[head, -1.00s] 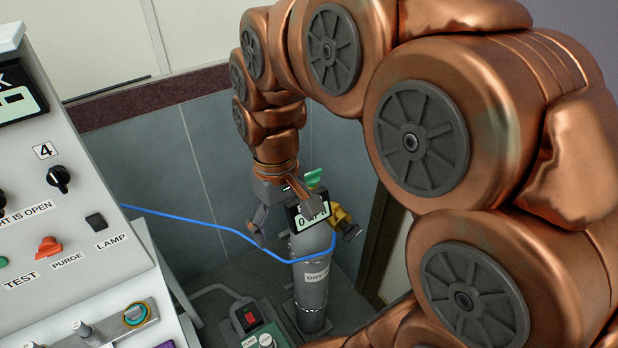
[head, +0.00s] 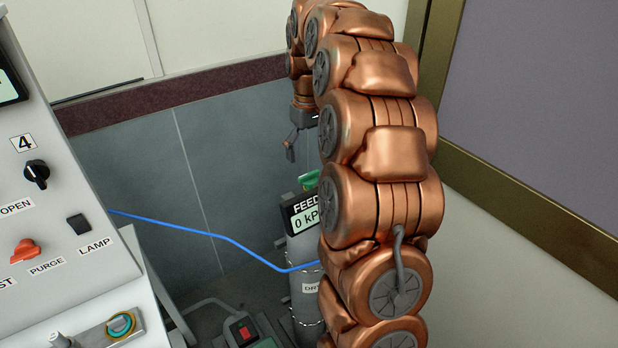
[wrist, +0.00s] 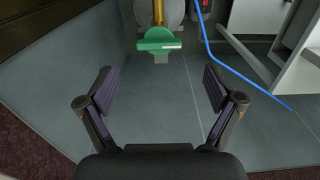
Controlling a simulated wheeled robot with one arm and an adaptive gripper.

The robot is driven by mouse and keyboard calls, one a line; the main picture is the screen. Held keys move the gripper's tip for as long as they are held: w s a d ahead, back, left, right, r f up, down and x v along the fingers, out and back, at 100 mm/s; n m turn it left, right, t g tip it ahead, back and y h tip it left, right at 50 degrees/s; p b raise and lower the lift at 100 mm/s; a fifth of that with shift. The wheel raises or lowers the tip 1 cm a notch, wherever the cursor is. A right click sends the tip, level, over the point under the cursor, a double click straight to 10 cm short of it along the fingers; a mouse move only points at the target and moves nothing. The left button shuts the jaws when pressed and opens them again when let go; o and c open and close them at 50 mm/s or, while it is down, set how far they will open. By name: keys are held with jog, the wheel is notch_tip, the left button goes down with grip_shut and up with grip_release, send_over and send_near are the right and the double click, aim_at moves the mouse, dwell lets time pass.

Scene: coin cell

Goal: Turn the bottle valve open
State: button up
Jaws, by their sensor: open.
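The grey bottle (head: 305,278) stands on the floor against the tiled wall, partly hidden behind my arm in the head view. A green valve handle (head: 309,180) sits at its top, just above a display reading 0 kPa (head: 301,213). In the wrist view the green handle (wrist: 159,44) lies ahead of my gripper (wrist: 159,85), roughly centred between the fingers and beyond their tips. My gripper is open and empty, apart from the handle. In the head view one finger (head: 291,145) shows above and left of the bottle; the rest is hidden by my arm.
A blue hose (head: 225,238) runs from the panel on the left to the bottle. The white control panel (head: 60,230) has knobs and a lamp switch. A box with a red switch (head: 243,332) is on the floor left of the bottle.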

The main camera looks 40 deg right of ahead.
aim_at(309, 173)
jog(key=shift+d+f+p, duration=0.15)
jog(key=shift+f+p, duration=1.2)
jog(key=shift+f, duration=2.6)
jog(key=c, duration=1.2)
